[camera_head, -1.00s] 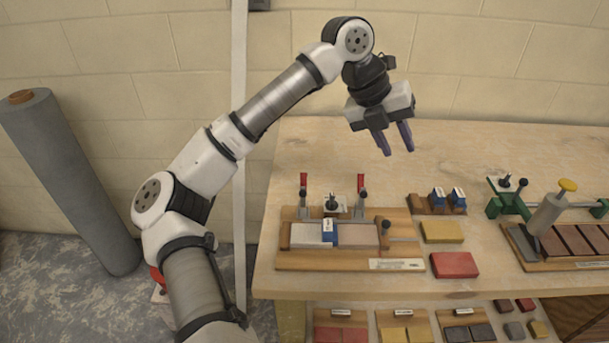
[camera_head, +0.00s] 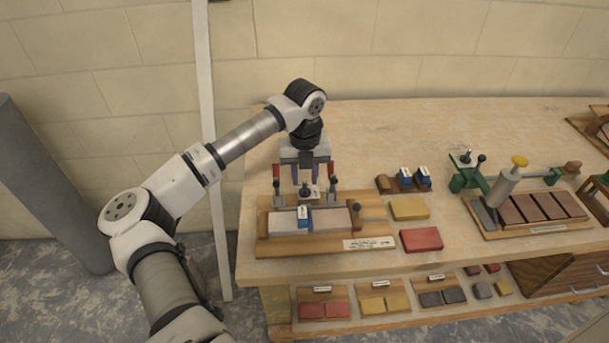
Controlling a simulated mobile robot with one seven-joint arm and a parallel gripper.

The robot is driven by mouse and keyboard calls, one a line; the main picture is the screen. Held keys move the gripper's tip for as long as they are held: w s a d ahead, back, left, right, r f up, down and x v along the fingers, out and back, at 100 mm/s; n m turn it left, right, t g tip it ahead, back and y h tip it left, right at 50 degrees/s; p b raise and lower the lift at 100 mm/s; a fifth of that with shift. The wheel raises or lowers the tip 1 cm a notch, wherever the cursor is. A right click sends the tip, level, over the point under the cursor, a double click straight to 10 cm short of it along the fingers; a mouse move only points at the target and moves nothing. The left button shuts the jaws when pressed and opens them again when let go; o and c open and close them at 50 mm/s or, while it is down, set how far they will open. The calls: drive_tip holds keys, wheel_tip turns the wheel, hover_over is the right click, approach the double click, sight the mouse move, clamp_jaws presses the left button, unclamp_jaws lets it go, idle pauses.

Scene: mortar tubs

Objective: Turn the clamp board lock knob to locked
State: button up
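The clamp board (camera_head: 275,248) is a wooden board at the left of the bench. It holds a light block (camera_head: 282,221), a blue piece with a white label (camera_head: 303,218) and a pinkish block (camera_head: 330,218). A dark knob (camera_head: 305,190) stands on a pale plate behind the blocks, between two upright red-handled clamps; I take it for the lock knob. Its setting is too small to read. My gripper (camera_head: 305,180) points down with fingers apart, just above and around the knob's top. I cannot tell whether they touch it.
Red-handled clamps (camera_head: 332,185) stand close beside my fingers. A wooden handle with a rod (camera_head: 357,213) is at the board's right. Yellow (camera_head: 409,208) and red (camera_head: 421,240) blocks lie to the right, with a green clamp (camera_head: 467,178) beyond. The back of the bench is clear.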

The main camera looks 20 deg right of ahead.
drive_tip(key=shift+f, duration=1.1)
clamp_jaws()
